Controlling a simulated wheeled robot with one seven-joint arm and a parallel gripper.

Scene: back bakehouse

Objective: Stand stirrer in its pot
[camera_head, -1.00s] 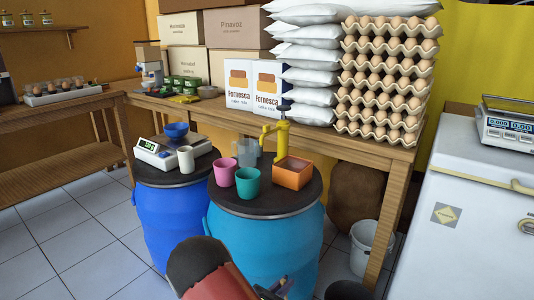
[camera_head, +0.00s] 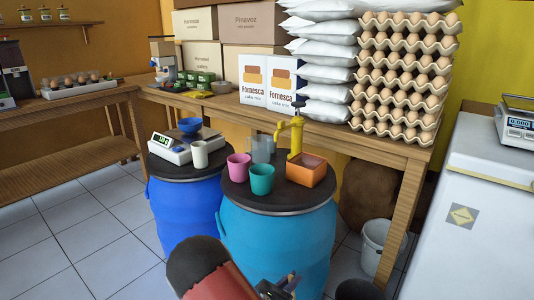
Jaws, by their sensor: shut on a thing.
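My gripper (camera_head: 279,287) is at the bottom edge of the head view, low in front of the light-blue barrel, and only partly shown. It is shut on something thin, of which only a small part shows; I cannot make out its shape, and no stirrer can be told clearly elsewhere. An orange square pot (camera_head: 320,175) stands on the barrel's dark lid (camera_head: 275,200), well above my gripper in the picture. Beside it are a teal cup (camera_head: 262,179), a pink cup (camera_head: 238,167) and a clear grey beaker (camera_head: 260,149). I cannot tell for sure which is the stirrer's pot.
A yellow pump (camera_head: 296,137) stands tall behind the orange pot. A dark-blue barrel (camera_head: 185,210) to the left bears a scale (camera_head: 171,150) with a blue bowl and a pale cup (camera_head: 200,154). A wooden table (camera_head: 370,135) is behind; a white freezer (camera_head: 470,215) is at right.

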